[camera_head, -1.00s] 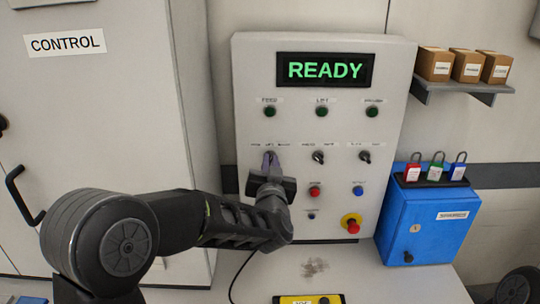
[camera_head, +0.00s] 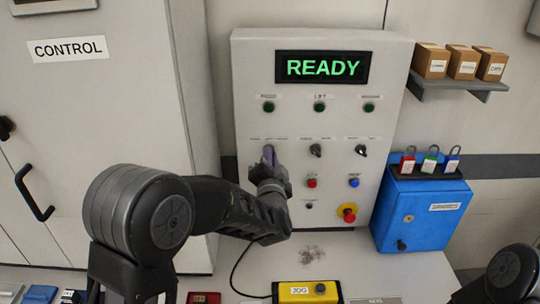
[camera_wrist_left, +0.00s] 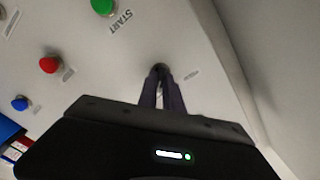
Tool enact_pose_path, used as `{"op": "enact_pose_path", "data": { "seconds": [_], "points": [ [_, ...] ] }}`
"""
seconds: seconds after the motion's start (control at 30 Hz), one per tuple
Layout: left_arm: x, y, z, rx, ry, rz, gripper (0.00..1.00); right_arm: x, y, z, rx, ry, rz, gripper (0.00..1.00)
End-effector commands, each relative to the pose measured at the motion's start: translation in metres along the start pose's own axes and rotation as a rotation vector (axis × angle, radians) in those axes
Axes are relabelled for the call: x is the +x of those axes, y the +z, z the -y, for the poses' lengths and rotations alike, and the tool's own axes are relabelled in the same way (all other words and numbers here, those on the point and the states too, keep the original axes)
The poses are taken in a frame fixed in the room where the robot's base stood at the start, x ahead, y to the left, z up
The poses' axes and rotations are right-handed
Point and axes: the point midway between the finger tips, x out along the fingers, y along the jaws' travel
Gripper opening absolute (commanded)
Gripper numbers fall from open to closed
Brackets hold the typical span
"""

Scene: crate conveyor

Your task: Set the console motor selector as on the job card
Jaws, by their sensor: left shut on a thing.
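The grey console (camera_head: 390,110) stands upright at the back, its display (camera_head: 323,68) reading READY. Three dark selectors sit in a row across its middle. My left gripper (camera_head: 268,153) is at the leftmost one, shut on that selector knob. The fingers and wrist hide most of the knob and its pointer in the head view. In the left wrist view the gripper's fingers (camera_wrist_left: 162,88) close around the knob (camera_wrist_left: 160,70) against the panel. The middle selector (camera_head: 316,150) and the right selector (camera_head: 361,151) are free. I cannot make out a job card. My right gripper is out of view.
Below the selectors are a red button (camera_head: 311,183), a blue button (camera_head: 354,183) and a red emergency stop (camera_head: 348,212) on yellow. A blue box (camera_head: 420,222) with padlocks stands right. A yellow device (camera_head: 305,291) lies on the desk in front.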

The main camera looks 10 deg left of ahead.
Motion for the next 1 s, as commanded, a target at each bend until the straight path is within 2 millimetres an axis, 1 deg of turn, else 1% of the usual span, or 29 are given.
{"op": "enact_pose_path", "data": {
  "seconds": [0.3,0.33,0.5,0.6,0.87,1.0],
  "points": [
    [0.0,0.0,-0.001,0.002,0.002,0.0,0.0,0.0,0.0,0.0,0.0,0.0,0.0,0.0],
    [0.0,0.0,-0.001,0.002,0.002,0.0,0.12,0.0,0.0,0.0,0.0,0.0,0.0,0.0],
    [0.0,0.0,-0.001,0.001,0.001,0.0,0.25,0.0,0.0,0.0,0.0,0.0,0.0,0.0],
    [0.0,0.0,-0.001,0.001,0.001,0.0,0.32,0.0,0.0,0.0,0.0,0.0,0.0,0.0],
    [-0.001,0.0,0.0,0.0,0.0,0.0,0.32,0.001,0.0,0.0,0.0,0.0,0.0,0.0],
    [-0.011,0.001,-0.001,0.0,0.0,0.0,0.32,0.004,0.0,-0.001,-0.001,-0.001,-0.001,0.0]
  ]
}}
